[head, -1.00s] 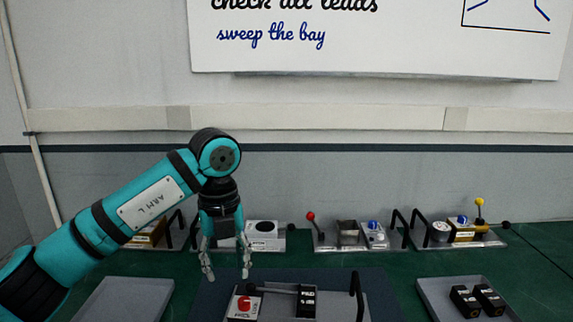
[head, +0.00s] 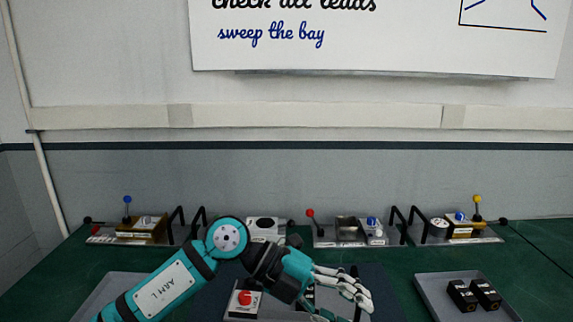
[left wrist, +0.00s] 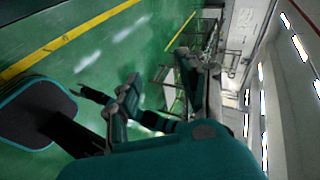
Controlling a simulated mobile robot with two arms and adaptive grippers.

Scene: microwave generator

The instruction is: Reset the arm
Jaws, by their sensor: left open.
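My teal left arm (head: 172,290) comes in from the lower left of the head view. It bends at the elbow joint, and its forearm now points right and slightly down. My left gripper (head: 345,291) is open and empty, in front of the middle device with a red button (head: 244,298). The arm and fingers hide much of that device. I cannot tell whether the fingers touch it. In the left wrist view the spread fingers of the left gripper (left wrist: 160,75) frame open space over a green floor. My right gripper is in neither view.
Several devices with levers and handles line the back of the green table, including one with a blue-knobbed lever (head: 127,200). A grey tray (head: 430,292) holding two black blocks (head: 474,295) stands at right. Another grey tray (head: 108,287) lies at left, partly behind my arm.

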